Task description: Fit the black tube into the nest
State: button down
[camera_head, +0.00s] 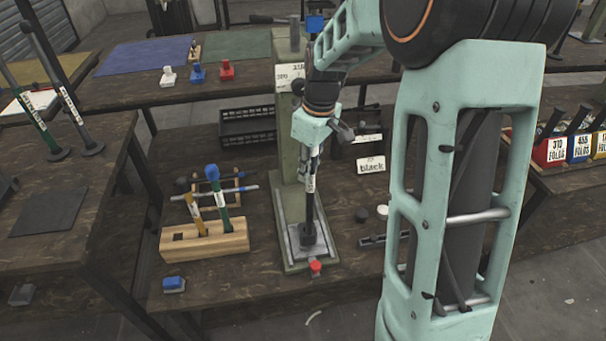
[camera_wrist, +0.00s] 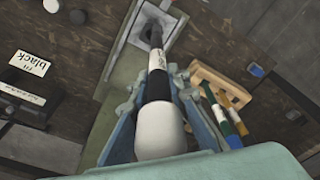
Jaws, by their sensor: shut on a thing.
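The black tube (camera_head: 309,212), with a white label, stands about upright over the base plate of the green press. My gripper (camera_head: 313,158) is shut on its upper part. In the wrist view the tube (camera_wrist: 156,88) runs away from me between the fingers (camera_wrist: 158,80), its white end nearest. Its far end is at the grey metal plate (camera_wrist: 132,33). The nest is at the tube's foot on the plate (camera_head: 326,248); the tube's dark lower end hides it, and I cannot tell whether the tube is seated or just above it.
A wooden block (camera_head: 205,241) holding a green tube and a yellow tube stands left of the press. A red button (camera_head: 315,267) is in front, a blue one (camera_head: 174,285) at front left. The press column (camera_head: 290,120) rises close behind my gripper. A "black" card (camera_head: 371,165) stands right.

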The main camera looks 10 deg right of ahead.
notch_tip(320, 180, down, 7)
jog(key=w+b, duration=0.1)
jog(key=w, duration=0.1)
jog(key=shift+w, duration=0.35)
dwell(0.4)
jog(key=shift+f, duration=0.2)
jog(key=c, duration=1.8)
grip_release()
jog(key=shift+c, duration=0.2)
jog(key=shift+r, duration=0.1)
notch_tip(320, 180, up, 8)
jog(key=p, duration=0.1)
jog(key=shift+s+d, duration=0.35)
